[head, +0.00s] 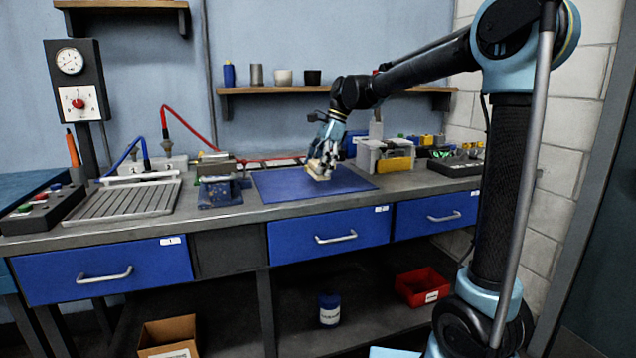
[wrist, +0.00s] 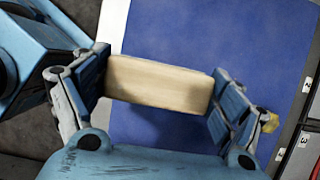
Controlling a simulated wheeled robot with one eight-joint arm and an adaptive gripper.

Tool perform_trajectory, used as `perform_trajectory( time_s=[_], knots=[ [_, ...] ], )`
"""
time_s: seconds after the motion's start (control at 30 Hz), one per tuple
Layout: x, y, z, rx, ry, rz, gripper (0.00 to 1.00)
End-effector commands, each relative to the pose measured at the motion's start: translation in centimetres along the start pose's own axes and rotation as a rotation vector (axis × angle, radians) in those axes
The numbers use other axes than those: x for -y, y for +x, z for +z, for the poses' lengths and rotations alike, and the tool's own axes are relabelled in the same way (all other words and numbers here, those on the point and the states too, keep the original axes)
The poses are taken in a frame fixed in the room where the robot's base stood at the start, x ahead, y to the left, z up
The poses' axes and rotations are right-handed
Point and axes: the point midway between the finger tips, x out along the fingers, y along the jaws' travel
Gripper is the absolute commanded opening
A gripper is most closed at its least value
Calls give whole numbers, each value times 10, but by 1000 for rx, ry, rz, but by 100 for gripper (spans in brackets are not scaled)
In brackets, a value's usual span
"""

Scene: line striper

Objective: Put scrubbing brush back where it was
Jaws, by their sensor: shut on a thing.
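The scrubbing brush (head: 319,170) is a pale wooden block. In the head view it is at my gripper's fingertips, over the blue mat (head: 280,186) on the workbench. My gripper (head: 324,158) points down at it. In the wrist view the brush's wooden back (wrist: 160,83) lies between the two blue fingers of my gripper (wrist: 160,88), which are shut on its ends. The blue mat fills much of the wrist view (wrist: 210,40) behind it. The bristles are hidden, and I cannot tell whether the brush touches the mat.
A blue vise (head: 222,191) stands left of the mat, and a ridged metal tray (head: 128,200) is farther left. A grey box with a yellow front (head: 388,160) stands close on the right. A wall shelf (head: 300,90) holding several containers is behind. The mat's front part is clear.

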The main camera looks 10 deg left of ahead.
Motion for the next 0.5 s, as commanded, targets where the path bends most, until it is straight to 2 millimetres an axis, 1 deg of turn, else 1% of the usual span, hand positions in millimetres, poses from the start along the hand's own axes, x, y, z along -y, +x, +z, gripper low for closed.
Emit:
perform_trajectory(
  time_s=[0.17, 0.4, 0.5],
  knots=[
    [0, 10, -2, 0, -2, 1, 65],
    [0, 38, -14, 0, -3, 1, 65],
    [0, 43, -16, 0, -3, 1, 65]
  ],
)
